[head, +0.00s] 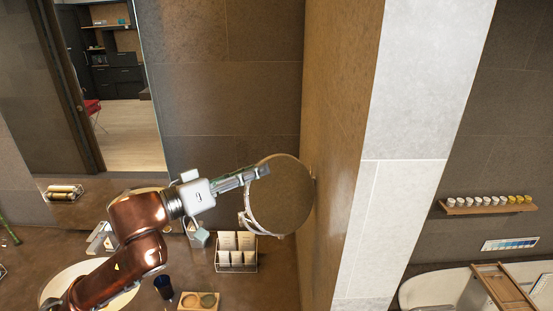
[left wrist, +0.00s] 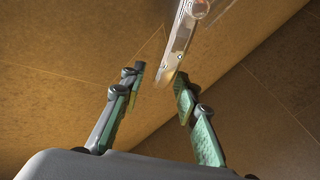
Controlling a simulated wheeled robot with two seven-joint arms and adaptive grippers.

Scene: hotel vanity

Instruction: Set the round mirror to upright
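The round mirror (head: 281,198) stands out beside the brown side wall, above the counter, in the head view. Its dark disc faces my camera, with a pale metal rim and bracket at its lower left. My left gripper (head: 262,172) is at the upper left edge of the disc. In the left wrist view the fingers of my left gripper (left wrist: 160,78) are apart. A shiny metal and glassy edge, likely the mirror's (left wrist: 184,38), reaches down toward the gap between the fingertips. I cannot tell whether they touch it. My right gripper is not in view.
A wire rack of cards (head: 236,256) stands on the counter below the mirror. A dark blue cup (head: 163,286) and a wooden tray (head: 199,301) are nearer. The brown side wall (head: 340,130) closes off the right of the mirror.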

